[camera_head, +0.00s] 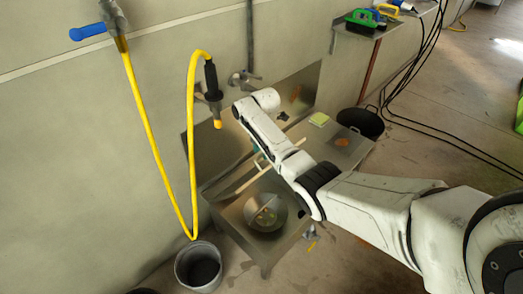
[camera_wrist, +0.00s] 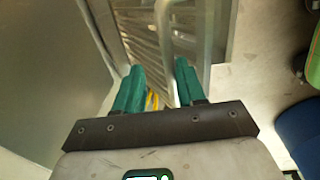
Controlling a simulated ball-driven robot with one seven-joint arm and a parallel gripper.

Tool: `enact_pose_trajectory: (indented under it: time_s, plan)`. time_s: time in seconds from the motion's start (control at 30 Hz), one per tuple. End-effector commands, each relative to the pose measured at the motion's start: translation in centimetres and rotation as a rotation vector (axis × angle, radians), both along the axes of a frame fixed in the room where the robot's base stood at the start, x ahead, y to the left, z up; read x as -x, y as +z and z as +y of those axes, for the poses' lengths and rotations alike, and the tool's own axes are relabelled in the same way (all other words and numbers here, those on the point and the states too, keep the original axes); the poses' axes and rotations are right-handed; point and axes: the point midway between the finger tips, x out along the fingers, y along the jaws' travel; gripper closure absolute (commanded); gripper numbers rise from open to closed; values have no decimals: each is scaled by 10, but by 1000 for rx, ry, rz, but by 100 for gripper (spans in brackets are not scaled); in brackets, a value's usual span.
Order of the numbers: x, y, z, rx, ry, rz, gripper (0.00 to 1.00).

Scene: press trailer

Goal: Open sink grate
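The sink (camera_head: 232,212) is a metal unit with a round bowl (camera_head: 265,212), by the wall in the head view. A pale narrow strip (camera_head: 252,181) crosses it behind the bowl; I cannot tell if this is the grate's edge. In the wrist view the metal grate (camera_wrist: 145,32) shows parallel bars and a tubular rail (camera_wrist: 167,45). My gripper (camera_wrist: 156,74) has two green fingers, apart, with the rail running down between them. Whether they touch it is unclear. In the head view my arm mostly hides the gripper; only a bit of green shows.
A yellow hose (camera_head: 190,130) hangs left of the sink, above a grey bucket (camera_head: 199,266). A black bucket (camera_head: 361,122) stands behind the right end. A shelf (camera_head: 357,32) with tools is at the back. Black cables cross the floor at right.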

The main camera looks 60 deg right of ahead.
Motion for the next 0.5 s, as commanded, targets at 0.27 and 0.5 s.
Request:
enact_pose_trajectory:
  time_s: [0.27,0.5]
  plan:
    - [0,27,-1,4,0,-5,62]
    - [3,73,0,3,0,-4,62]
